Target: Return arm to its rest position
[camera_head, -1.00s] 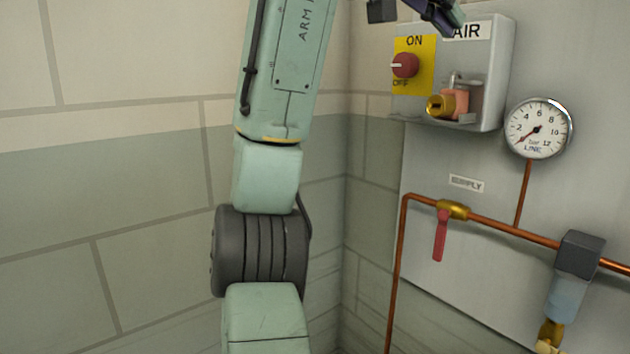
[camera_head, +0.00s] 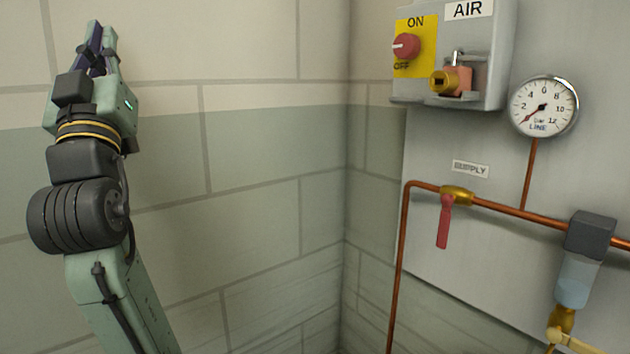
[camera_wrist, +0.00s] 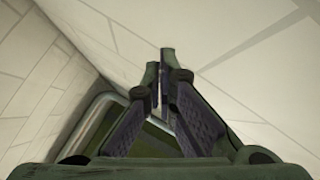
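My arm stands upright at the left of the head view, clear of the wall panel. My gripper (camera_head: 98,42) points up at the top left, in front of the tiled wall. Its two fingers converge in the wrist view (camera_wrist: 160,65), with the tips close together and nothing visible held between them.
At the right, a grey AIR box (camera_head: 490,60) carries a red knob (camera_head: 405,46) on a yellow ON/OFF plate and a brass lock (camera_head: 450,82). Below are a gauge (camera_head: 543,106), copper pipe (camera_head: 398,270) and red valve handle (camera_head: 444,222) hanging down. The wall middle is clear.

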